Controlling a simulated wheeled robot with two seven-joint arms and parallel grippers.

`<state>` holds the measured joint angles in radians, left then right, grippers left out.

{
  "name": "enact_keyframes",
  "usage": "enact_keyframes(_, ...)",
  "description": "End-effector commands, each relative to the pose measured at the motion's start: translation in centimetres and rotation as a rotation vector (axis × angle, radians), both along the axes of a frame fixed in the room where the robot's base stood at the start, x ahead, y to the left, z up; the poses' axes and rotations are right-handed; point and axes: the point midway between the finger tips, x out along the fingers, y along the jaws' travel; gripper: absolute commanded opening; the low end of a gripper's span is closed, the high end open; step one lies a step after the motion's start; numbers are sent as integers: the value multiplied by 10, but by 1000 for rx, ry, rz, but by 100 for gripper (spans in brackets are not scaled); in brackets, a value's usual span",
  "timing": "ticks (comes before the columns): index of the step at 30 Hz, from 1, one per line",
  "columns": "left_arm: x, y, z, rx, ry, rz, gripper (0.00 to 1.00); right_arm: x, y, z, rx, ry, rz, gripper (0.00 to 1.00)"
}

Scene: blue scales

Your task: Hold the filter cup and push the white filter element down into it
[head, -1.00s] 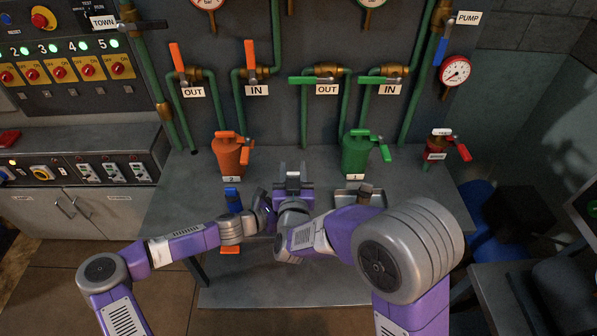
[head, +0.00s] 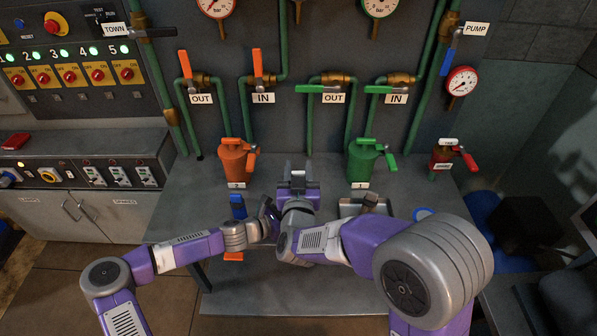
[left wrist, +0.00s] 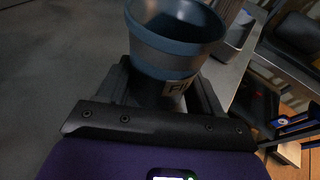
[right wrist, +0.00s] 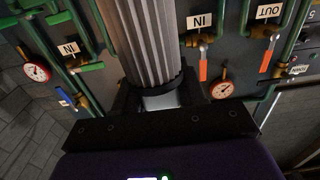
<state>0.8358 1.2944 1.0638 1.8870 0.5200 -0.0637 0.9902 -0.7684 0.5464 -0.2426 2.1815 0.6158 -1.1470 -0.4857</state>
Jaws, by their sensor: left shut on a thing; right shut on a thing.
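My left gripper (left wrist: 163,92) is shut on the filter cup (left wrist: 172,62), a blue-grey round cup with a partly visible label. Its open mouth shows at the top of the left wrist view, with no filter element seen inside. My right gripper (right wrist: 158,95) is shut on the white filter element (right wrist: 148,40), a pleated cylinder that looks grey in the dim light and runs out of the top of the right wrist view. In the head view my right gripper (head: 298,182) and left gripper (head: 268,212) are close together above the bench. I cannot make out the cup or element there.
An orange canister (head: 232,162) and a green canister (head: 362,163) stand at the back of the grey bench (head: 190,215). A red valve piece (head: 443,157) stands at the right. A metal tray (head: 350,208) lies partly behind my right arm. Green pipes with levers line the wall.

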Motion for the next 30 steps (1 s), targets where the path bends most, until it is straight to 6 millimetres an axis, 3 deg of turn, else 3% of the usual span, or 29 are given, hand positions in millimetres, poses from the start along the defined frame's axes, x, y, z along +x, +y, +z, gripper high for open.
enact_keyframes(15, 0, 0, 0, 0, 0, 0, 49, 45, 0, 0, 0, 0, -1, 0)
enact_keyframes(30, 0, 0, 0, 0, 0, 0, 49, 46, 0, 0, 0, 0, -1, 0)
